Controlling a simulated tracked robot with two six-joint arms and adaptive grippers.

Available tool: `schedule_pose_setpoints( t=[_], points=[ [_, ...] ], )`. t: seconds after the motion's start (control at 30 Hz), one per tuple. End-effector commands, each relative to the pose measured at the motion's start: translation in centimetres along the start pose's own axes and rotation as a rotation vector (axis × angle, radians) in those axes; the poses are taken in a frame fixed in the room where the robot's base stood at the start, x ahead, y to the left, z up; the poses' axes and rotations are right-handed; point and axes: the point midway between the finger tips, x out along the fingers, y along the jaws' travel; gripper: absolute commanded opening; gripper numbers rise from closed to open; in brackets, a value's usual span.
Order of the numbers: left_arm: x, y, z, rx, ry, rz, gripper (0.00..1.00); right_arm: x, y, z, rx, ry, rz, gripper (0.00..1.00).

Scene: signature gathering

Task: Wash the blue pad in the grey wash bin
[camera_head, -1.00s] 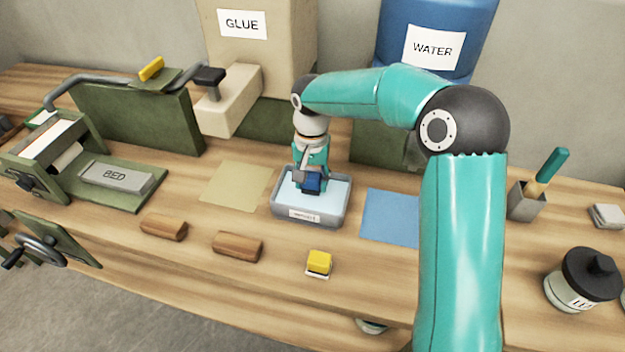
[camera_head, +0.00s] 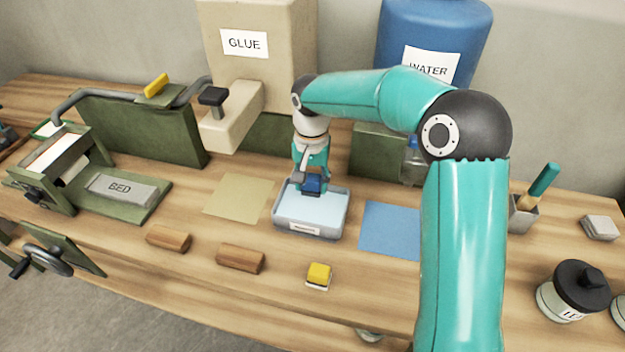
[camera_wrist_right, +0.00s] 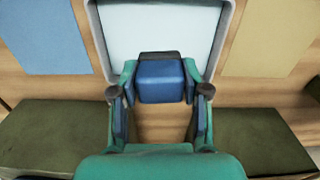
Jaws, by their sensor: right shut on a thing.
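The blue pad (camera_head: 313,184) is held between the fingers of my right gripper (camera_head: 312,174), at the far side of the grey wash bin (camera_head: 281,218). In the right wrist view the blue pad (camera_wrist_right: 160,82) has a dark top part and sits between the two fingers of my right gripper (camera_wrist_right: 160,95). There it overlaps the near rim of the bin (camera_wrist_right: 99,45), which holds pale water. The pad looks raised at or above this rim; whether it touches is unclear. My left gripper is not in view.
A tan sheet (camera_head: 238,198) lies left of the bin and a blue sheet (camera_head: 390,230) right of it. A yellow pad (camera_head: 319,274) and two wooden blocks (camera_head: 168,238) lie in front. The glue box (camera_head: 255,80) and water barrel (camera_head: 440,30) stand behind.

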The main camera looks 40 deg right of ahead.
Motion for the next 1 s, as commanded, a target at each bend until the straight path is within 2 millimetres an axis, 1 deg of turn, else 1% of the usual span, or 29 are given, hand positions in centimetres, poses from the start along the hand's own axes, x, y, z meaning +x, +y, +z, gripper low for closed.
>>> schedule_pose_setpoints(
  t=[0.27, 0.37, 0.6, 0.7, 1.0],
  points=[
    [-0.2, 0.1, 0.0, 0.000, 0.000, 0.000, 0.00, -0.2, 0.0, 0.0, 0.000, 0.000, 0.000, 0.18],
    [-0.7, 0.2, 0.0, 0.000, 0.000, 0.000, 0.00, -0.9, 0.0, 0.0, 0.000, 0.000, 0.000, 0.18],
    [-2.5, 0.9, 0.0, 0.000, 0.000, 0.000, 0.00, -3.3, 0.0, 0.0, 0.000, 0.000, 0.000, 0.18],
    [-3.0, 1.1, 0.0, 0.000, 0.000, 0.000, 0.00, -4.0, 0.0, 0.0, 0.000, 0.000, 0.000, 0.18],
    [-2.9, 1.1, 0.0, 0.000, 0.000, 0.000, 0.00, -4.0, 0.0, 0.0, 0.000, 0.000, 0.000, 0.18]
  ],
)
